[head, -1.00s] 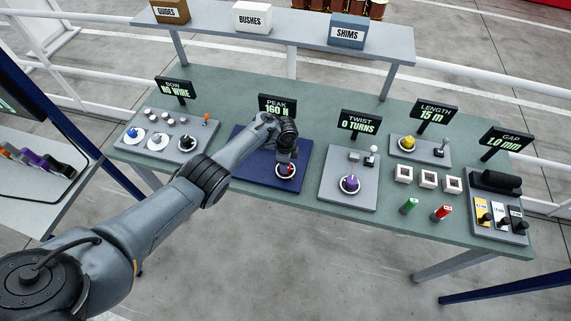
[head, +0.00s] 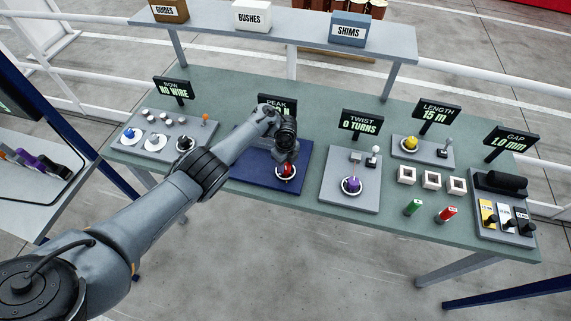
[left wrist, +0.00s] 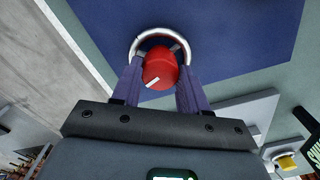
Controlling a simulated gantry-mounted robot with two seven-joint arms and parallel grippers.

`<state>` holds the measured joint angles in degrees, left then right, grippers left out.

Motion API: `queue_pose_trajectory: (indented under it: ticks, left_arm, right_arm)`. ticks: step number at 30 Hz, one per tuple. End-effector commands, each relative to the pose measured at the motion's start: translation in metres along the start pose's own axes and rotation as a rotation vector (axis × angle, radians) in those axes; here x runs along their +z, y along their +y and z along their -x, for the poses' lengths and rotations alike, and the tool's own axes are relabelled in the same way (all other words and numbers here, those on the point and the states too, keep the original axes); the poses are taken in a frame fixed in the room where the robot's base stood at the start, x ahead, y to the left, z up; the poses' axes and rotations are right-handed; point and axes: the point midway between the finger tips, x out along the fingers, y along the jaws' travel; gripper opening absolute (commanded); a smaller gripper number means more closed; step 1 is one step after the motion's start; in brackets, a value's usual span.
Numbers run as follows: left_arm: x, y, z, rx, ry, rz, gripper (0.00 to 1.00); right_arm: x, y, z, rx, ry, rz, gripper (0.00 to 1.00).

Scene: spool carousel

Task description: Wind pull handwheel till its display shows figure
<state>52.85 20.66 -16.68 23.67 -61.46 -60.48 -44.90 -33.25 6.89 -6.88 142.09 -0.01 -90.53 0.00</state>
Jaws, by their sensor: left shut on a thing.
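The red handwheel (head: 286,171) sits in a white ring on a dark blue plate (head: 262,179) in the head view. In the left wrist view the handwheel (left wrist: 160,70) shows as a red knob with a white pointer line. My left gripper (left wrist: 161,72) is shut on the knob, one finger on each side. In the head view my left gripper (head: 286,163) comes down on the knob from above. The PEAK display (head: 276,103) stands behind; my arm partly covers its figure, and only the end, "H", shows. My right gripper is not in view.
Left of the blue plate is the BOW panel (head: 165,152) with several knobs. Right of it are the TWIST panel with a purple knob (head: 352,185), the LENGTH panel with a yellow knob (head: 411,142), and the GAP panel (head: 499,225). A raised shelf (head: 290,40) with boxes runs behind.

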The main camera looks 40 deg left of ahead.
Motion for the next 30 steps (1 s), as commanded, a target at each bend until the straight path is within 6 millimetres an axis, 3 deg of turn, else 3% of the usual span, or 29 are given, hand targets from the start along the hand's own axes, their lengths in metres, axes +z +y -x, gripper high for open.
queue_pose_trajectory:
  ticks: [11, 12, 16, 25, 30]
  left_arm:
    - [0.0, 0.0, 0.0, -0.001, 0.0, -0.003, 0.13]
    - [0.0, 0.0, 0.0, -0.001, 0.0, -0.003, 0.48]
    - [0.0, 0.0, 0.0, -0.001, 0.0, -0.003, 0.68]
    - [0.0, 0.0, 0.001, -0.001, 0.0, -0.002, 0.69]
    - [0.0, -0.001, 0.013, -0.002, 0.0, -0.003, 0.69]
  right_arm:
    - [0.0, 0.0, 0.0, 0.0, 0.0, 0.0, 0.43]
    - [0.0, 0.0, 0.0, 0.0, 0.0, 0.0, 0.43]
    - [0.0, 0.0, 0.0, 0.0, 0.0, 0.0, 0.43]
    - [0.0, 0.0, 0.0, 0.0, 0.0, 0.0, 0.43]
    - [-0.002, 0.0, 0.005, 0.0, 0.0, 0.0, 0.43]
